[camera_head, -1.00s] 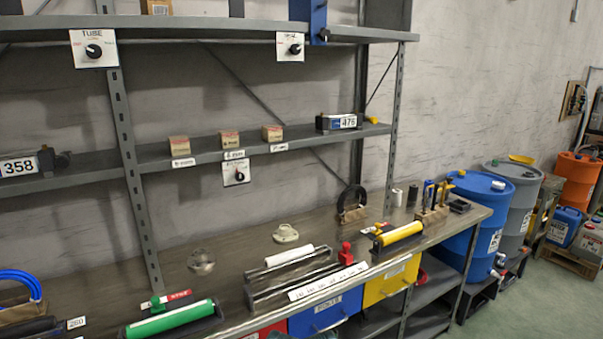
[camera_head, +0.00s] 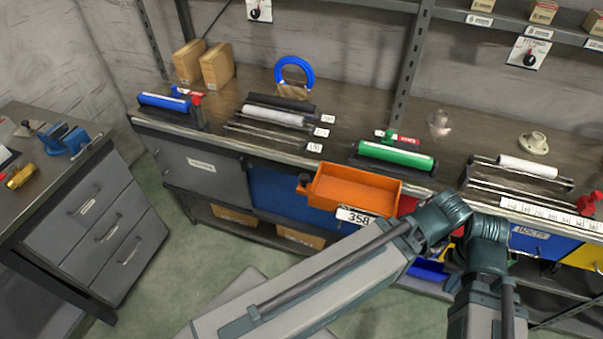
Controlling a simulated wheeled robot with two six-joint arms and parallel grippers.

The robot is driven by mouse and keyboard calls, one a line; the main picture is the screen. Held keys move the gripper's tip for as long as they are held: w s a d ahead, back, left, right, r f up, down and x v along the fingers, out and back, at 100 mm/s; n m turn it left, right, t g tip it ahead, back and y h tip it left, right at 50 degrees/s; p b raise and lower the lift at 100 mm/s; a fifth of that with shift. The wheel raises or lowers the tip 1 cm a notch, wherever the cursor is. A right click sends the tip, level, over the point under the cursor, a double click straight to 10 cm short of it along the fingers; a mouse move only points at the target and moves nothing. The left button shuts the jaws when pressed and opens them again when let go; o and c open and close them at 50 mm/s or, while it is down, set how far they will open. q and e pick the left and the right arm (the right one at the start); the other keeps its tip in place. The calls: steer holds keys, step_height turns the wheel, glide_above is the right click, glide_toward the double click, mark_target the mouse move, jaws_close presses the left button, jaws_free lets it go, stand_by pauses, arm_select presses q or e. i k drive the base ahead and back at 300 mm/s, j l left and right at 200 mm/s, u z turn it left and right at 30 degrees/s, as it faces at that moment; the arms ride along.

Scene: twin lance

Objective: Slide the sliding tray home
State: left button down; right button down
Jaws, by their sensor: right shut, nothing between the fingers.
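An open, empty orange tray (camera_head: 357,188) juts out in front of the workbench's front edge. What supports the tray underneath is hidden. My left gripper is not in view.
The workbench (camera_head: 225,130) carries a blue roller (camera_head: 165,101), a white roller (camera_head: 272,117), a green roller (camera_head: 396,156) and a blue arch (camera_head: 294,72). A grey drawer cabinet (camera_head: 95,225) stands at the left. Green floor (camera_head: 195,240) is clear between cabinet and bench.

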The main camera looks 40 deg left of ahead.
mark_target(357, 197)
steer(key=u, duration=0.4)
steer(key=k+u, duration=0.15)
steer(key=u, duration=0.6)
steer(key=k+j, duration=0.05)
